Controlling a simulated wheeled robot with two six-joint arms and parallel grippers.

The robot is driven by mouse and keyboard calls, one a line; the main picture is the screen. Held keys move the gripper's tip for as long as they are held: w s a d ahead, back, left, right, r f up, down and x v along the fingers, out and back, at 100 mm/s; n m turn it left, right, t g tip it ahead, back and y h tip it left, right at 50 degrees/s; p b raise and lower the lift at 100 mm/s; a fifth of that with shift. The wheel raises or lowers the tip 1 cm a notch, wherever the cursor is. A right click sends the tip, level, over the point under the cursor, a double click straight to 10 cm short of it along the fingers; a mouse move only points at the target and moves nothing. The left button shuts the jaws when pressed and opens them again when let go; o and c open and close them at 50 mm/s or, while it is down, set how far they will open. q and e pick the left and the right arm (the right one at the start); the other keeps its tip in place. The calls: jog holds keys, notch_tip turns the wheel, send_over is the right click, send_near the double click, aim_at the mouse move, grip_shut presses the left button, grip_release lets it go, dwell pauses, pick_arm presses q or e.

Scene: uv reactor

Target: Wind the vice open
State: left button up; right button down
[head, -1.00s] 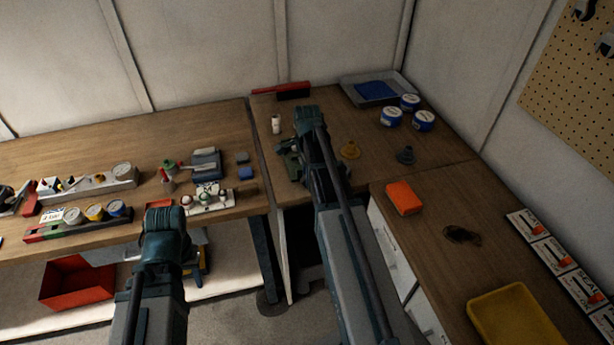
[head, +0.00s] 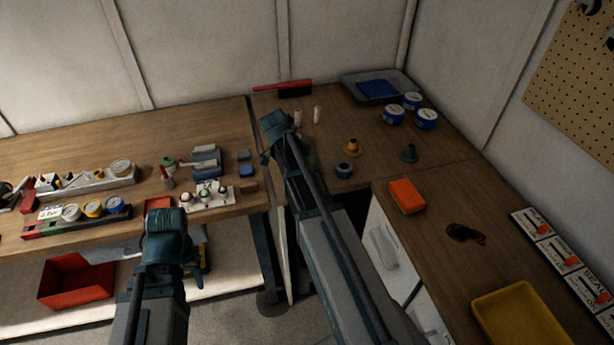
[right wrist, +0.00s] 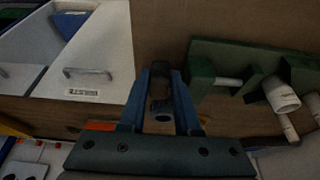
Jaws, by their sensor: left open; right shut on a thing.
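The green vice (right wrist: 205,75) shows in the right wrist view, to the right of my right gripper (right wrist: 160,80). A pale rod spans the gap between its green blocks. My right gripper is shut on a small dark part, seemingly the vice's handle, beside the near green block; the fingers hide much of it. In the head view my right arm covers the vice, and its wrist (head: 275,130) is over the bench corner. My left gripper (head: 165,225) is open over the front edge of the left bench; its fingertips are hard to see.
White cylinders (head: 317,114) stand behind the vice area. A brass-coloured piece (head: 352,146) and dark round pieces (head: 343,170) lie to its right. An orange block (head: 405,196) and a yellow tray (head: 520,318) are on the right bench. Several tins and tools crowd the left bench.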

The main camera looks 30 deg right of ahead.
jog(key=shift+a+f+h+b, duration=0.25)
jog(key=shift+f+h+b, duration=0.15)
jog(key=shift+h+b, duration=0.55)
jog(key=shift+g+h+b, duration=0.4)
jog(key=shift+h, duration=0.15)
jog(key=shift+r, duration=0.1)
jog(key=c, duration=0.9)
grip_release()
jog(key=shift+r, duration=0.1)
